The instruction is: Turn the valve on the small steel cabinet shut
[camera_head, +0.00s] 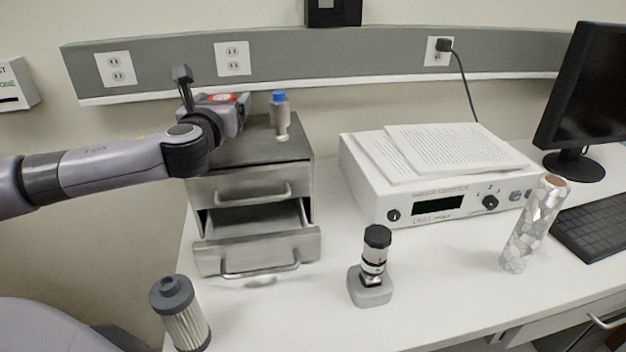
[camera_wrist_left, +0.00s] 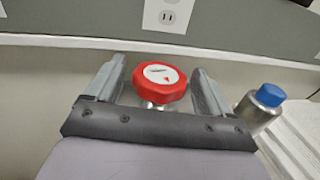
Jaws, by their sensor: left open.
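The small steel cabinet (camera_head: 250,150) stands on the white counter at left centre in the head view. The valve (camera_wrist_left: 160,84) has a red faceted knob with a white face and markings, on a metal stem. In the head view only a bit of its red top (camera_head: 222,97) shows above the cabinet, mostly hidden by my arm. My left gripper (camera_wrist_left: 160,72) is open, one finger on each side of the red knob, with visible gaps between knob and fingers. In the head view my left gripper (camera_head: 234,104) is over the cabinet's back left top. My right gripper is out of view.
A steel bottle with a blue cap (camera_head: 280,117) stands on the cabinet top, right of the gripper. The lower drawer (camera_head: 258,252) is pulled out. A white instrument (camera_head: 372,187) with papers stands to the right. A grey-black device (camera_head: 372,285) stands in front.

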